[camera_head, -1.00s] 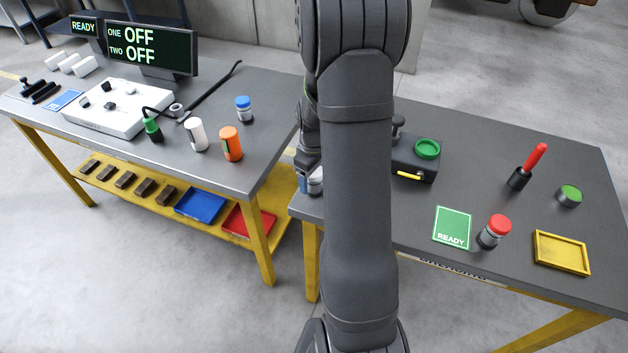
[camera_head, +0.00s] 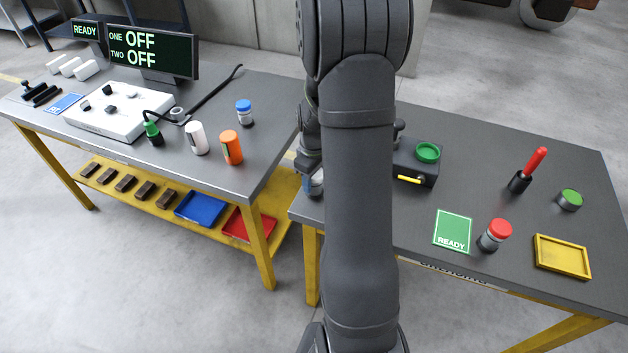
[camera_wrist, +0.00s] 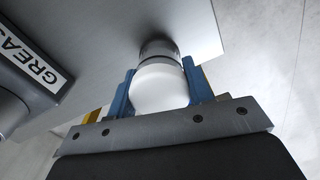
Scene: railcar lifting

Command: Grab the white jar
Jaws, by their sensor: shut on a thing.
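In the wrist view, a jar with a white lid (camera_wrist: 160,88) and a grey body stands upright on the grey table. My gripper (camera_wrist: 160,92) is shut on it, with one blue finger on each side of the lid. In the head view, my gripper (camera_head: 313,184) is at the left edge of the right table, and my arm hides most of the jar. A separate white cylinder (camera_head: 197,139) with a dark label stands on the left table, away from my gripper.
A dark box labelled GREAS… (camera_wrist: 35,72) is close on the left in the wrist view. The right table also holds a red-lidded jar (camera_head: 495,234), a green READY card (camera_head: 453,229) and a yellow tray (camera_head: 562,270). An orange bottle (camera_head: 231,147) stands on the left table.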

